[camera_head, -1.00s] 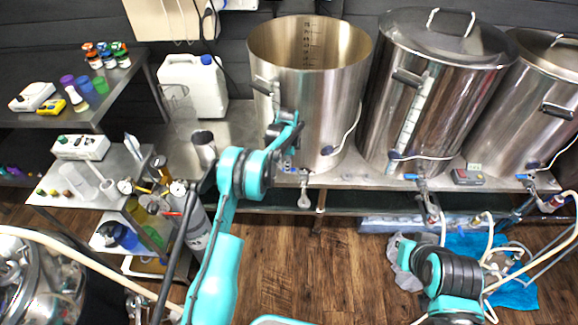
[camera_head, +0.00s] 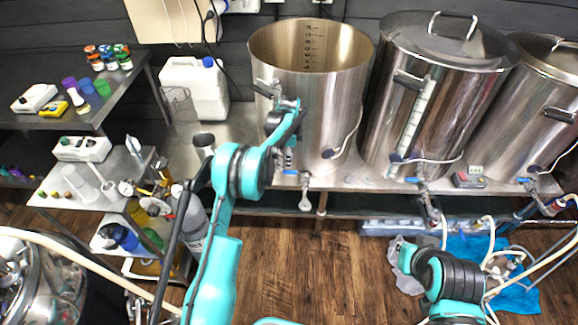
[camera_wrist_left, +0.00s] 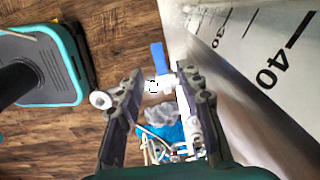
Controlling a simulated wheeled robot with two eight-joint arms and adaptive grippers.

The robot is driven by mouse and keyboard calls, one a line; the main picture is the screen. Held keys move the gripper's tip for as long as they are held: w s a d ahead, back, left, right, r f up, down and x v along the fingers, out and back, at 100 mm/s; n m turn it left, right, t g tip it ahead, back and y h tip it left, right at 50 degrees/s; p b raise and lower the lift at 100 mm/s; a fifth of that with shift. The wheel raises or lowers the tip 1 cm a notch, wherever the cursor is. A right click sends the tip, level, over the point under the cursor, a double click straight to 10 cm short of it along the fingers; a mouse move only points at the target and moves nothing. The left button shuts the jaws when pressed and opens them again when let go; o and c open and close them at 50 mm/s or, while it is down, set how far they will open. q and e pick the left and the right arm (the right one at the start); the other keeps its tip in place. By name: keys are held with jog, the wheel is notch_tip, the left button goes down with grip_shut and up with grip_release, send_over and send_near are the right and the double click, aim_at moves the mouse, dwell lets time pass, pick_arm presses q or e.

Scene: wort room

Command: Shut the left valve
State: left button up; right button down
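The left valve (camera_head: 304,190) is a metal tap with a blue handle (camera_head: 290,172) at the foot of the open steel kettle (camera_head: 335,85). In the head view the handle points left, across the spout. In the left wrist view the blue handle (camera_wrist_left: 157,55) shows beyond the gap between my fingers. My left gripper (camera_head: 288,160) hangs in front of this kettle, just above the handle. Its fingers (camera_wrist_left: 160,82) are apart with nothing held between them. Whether they touch the handle cannot be told. My right arm (camera_head: 450,280) is at lower right; its gripper does not clearly show.
Two lidded kettles (camera_head: 440,90) stand to the right with similar blue-handled valves (camera_head: 415,180). A white jug (camera_head: 195,90) stands left of the open kettle. A blue cloth (camera_head: 515,298) and hoses lie at lower right. The wooden floor (camera_head: 310,260) in front is clear.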

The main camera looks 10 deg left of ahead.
pick_arm(q)
notch_tip(320, 180, up, 6)
dwell(0.6)
